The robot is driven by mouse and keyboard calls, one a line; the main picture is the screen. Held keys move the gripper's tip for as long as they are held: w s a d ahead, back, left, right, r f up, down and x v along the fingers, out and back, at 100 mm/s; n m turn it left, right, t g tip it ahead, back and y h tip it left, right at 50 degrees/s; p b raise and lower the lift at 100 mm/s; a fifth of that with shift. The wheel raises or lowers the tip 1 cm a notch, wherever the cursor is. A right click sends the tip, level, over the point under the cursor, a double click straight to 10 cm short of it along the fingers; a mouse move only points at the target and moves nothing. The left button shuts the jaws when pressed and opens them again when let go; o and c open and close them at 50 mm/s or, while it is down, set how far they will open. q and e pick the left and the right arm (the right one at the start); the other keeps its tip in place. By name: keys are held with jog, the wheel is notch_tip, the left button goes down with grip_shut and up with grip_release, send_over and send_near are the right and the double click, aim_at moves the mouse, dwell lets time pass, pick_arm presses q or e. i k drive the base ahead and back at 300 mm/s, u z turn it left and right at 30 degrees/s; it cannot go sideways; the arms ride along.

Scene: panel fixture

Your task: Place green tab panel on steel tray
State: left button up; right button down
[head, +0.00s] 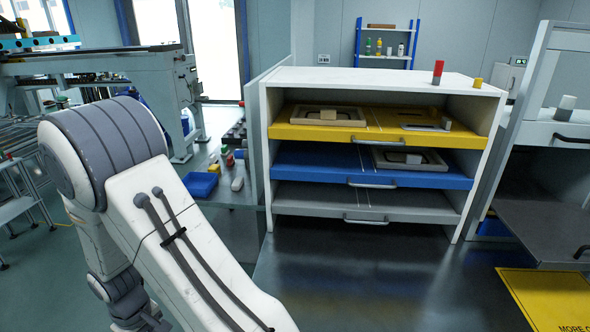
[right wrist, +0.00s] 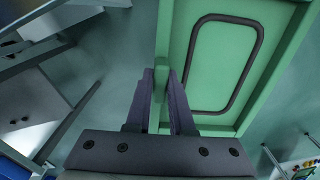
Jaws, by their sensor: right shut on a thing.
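The green tab panel (right wrist: 230,60) shows in the right wrist view, a flat green plate with a dark rounded outline on its face. My right gripper (right wrist: 162,75) is shut on its narrow green edge or tab, with one dark finger on each side. The panel is not visible in the head view. The grey steel tray (head: 300,198) is the lowest of three trays in the white cabinet in the head view. Its visible surface looks bare, and a handle is on its front. My left gripper is out of view.
Above the steel tray are a blue tray (head: 310,166) and a yellow tray (head: 300,132), each bearing pale framed panels. Cabinet side walls bound the trays. Small blocks stand on the cabinet top. A yellow sign (head: 545,295) lies at right. The dark table (head: 370,280) in front is clear.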

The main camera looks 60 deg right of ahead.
aim_at(555, 222)
jog(key=k, duration=1.6)
jog(key=z, duration=1.1)
